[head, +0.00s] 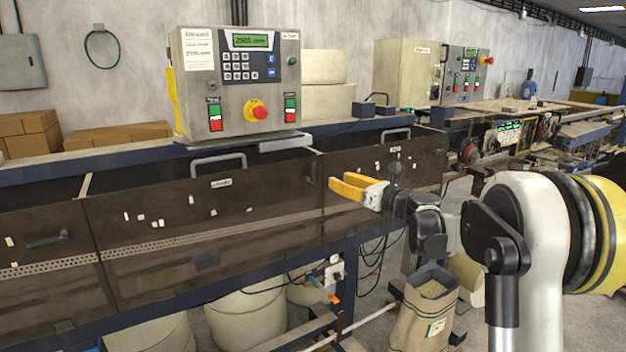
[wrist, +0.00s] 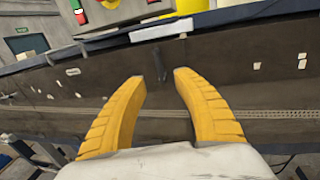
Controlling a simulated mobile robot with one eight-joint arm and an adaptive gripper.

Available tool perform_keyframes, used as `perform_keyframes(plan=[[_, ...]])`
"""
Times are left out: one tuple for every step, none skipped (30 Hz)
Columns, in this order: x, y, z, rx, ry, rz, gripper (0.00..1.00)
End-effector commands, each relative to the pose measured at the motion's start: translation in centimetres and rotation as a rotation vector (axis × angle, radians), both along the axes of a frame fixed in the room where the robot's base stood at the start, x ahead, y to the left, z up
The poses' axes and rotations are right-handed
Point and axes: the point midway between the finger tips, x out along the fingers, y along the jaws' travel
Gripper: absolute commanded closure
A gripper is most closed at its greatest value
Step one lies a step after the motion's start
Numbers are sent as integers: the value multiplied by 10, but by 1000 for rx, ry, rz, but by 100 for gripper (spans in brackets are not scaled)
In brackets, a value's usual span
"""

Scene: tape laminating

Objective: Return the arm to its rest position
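My gripper (head: 347,186) has yellow fingers and is in the middle of the head view, in front of the dark panels of the machine. In the wrist view my gripper (wrist: 160,82) shows two curved yellow fingers with a clear gap between the tips. It is open and nothing is between the fingers. The dark panel (wrist: 230,75) lies beyond the fingertips. My white and black arm reaches in from the right of the head view.
A control box (head: 237,85) with a red knob stands on the machine's top ledge. A metal handle (head: 218,162) sticks up from the panel edge. An open sack (head: 425,310) stands on the floor below the gripper. Brown boxes (head: 117,135) lie at the back left.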

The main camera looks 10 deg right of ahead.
Motion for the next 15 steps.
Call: perform_keyframes(plan=[[-1,1,0,-7,0,1,64],[-2,3,-1,-18,-1,4,64],[-6,8,-2,-48,-4,9,64],[-11,14,-4,-82,-6,15,64],[-16,21,-6,-129,-10,23,64],[-27,33,-10,-209,-18,41,64],[-37,44,-14,-281,-25,56,64],[-49,54,-19,-363,-36,75,64],[-68,70,-28,-486,-52,107,64],[-83,80,-35,-584,-65,135,64],[-100,91,-43,-684,-80,166,64],[-122,103,-54,-817,-105,209,64],[-139,111,-63,-915,-124,244,64],[-157,118,-73,-1013,-144,282,64],[-181,125,-86,-1143,-173,333,64]])
